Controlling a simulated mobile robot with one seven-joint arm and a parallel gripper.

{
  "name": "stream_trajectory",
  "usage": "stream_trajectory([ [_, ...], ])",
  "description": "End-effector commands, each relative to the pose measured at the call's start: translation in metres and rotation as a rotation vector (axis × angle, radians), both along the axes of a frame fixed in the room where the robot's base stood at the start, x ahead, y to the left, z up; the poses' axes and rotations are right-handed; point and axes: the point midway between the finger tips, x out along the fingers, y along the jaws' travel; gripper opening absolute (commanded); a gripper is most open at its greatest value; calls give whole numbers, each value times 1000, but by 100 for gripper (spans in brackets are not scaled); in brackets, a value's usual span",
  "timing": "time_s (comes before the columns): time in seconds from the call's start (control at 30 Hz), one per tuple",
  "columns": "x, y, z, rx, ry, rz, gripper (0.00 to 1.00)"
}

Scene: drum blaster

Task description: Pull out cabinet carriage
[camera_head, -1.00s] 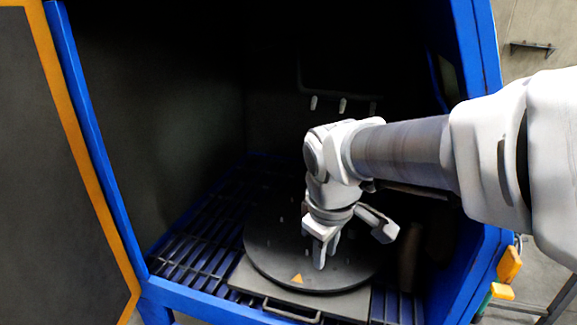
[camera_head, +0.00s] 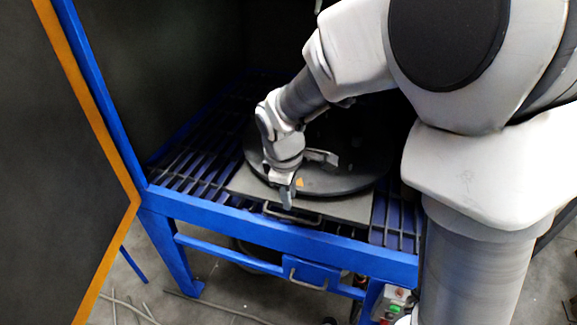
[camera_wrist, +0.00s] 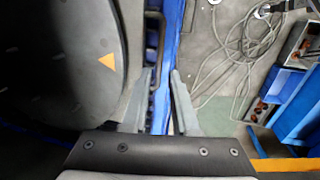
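The cabinet carriage is a grey plate (camera_head: 345,207) under a round dark turntable (camera_head: 335,186) with an orange triangle. It sits inside the blue-framed cabinet, at its front edge. A dark bar handle (camera_head: 273,211) is on the carriage front; it also shows in the wrist view (camera_wrist: 160,38). My gripper (camera_head: 287,200) points down just above the handle, near its left part. In the wrist view my gripper (camera_wrist: 160,75) has its fingers apart, with the handle line and blue frame between them. Contact with the handle cannot be told.
The blue cabinet front rail (camera_head: 270,232) runs just below the carriage. Slatted grating (camera_head: 195,178) lies beside it. The open cabinet door (camera_head: 60,150) stands at the left. A lower blue drawer (camera_head: 310,272) is under the rail. Cables (camera_wrist: 235,55) lie on the floor in front.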

Motion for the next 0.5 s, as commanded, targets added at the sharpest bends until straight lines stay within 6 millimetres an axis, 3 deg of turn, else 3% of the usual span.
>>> stream_trajectory([
  [0.03,1,-1,-15,-2,5,0,27],
  [0.2,7,-3,-48,-1,3,0,27],
  [0.5,14,-5,-78,0,0,-1,27],
])
